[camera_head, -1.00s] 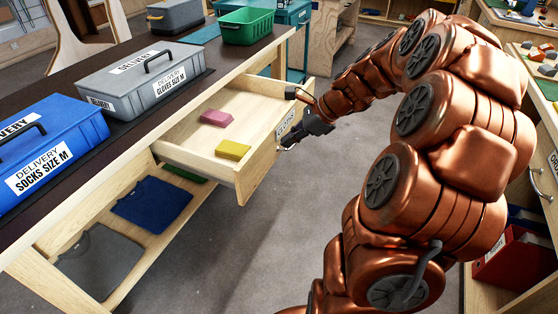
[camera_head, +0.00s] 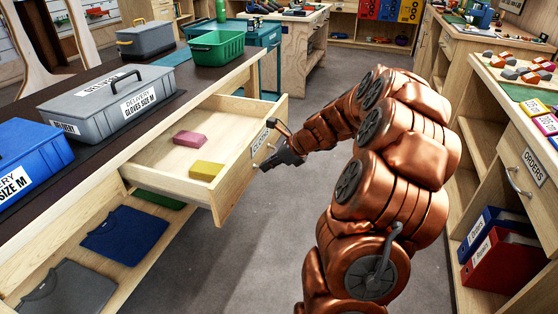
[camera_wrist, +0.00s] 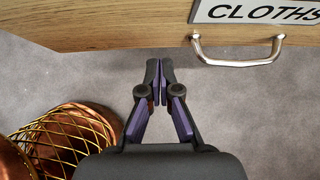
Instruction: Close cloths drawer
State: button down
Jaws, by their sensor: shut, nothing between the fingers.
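The cloths drawer (camera_head: 238,172) is pulled well out from under the dark-topped counter. A pink folded cloth (camera_head: 190,138) and a yellow folded cloth (camera_head: 207,170) lie inside it. In the wrist view the drawer front (camera_wrist: 90,25) runs along the top, with a CLOTHS label (camera_wrist: 262,11) and a metal handle (camera_wrist: 238,60). My gripper (camera_head: 268,166) is in front of the drawer front. In the wrist view my gripper (camera_wrist: 160,68) is shut and empty, left of the handle and apart from it. Whether the fingertips touch the drawer front is unclear.
A blue box (camera_head: 30,165), a grey gloves box (camera_head: 110,107) and a green basket (camera_head: 215,47) stand on the counter. Folded shirts lie on the shelf below. Right stands an orders cabinet (camera_head: 530,170). Grey floor is clear between.

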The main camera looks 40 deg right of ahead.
aim_at(247, 167)
jog(key=w+a, duration=0.2)
jog(key=w, duration=0.1)
jog(key=shift+w+a+f+b, duration=0.1)
jog(key=shift+w+f+b, duration=0.1)
jog(key=shift+w+b, duration=0.1)
jog(key=shift+w+r, duration=0.1)
jog(key=shift+w, duration=0.05)
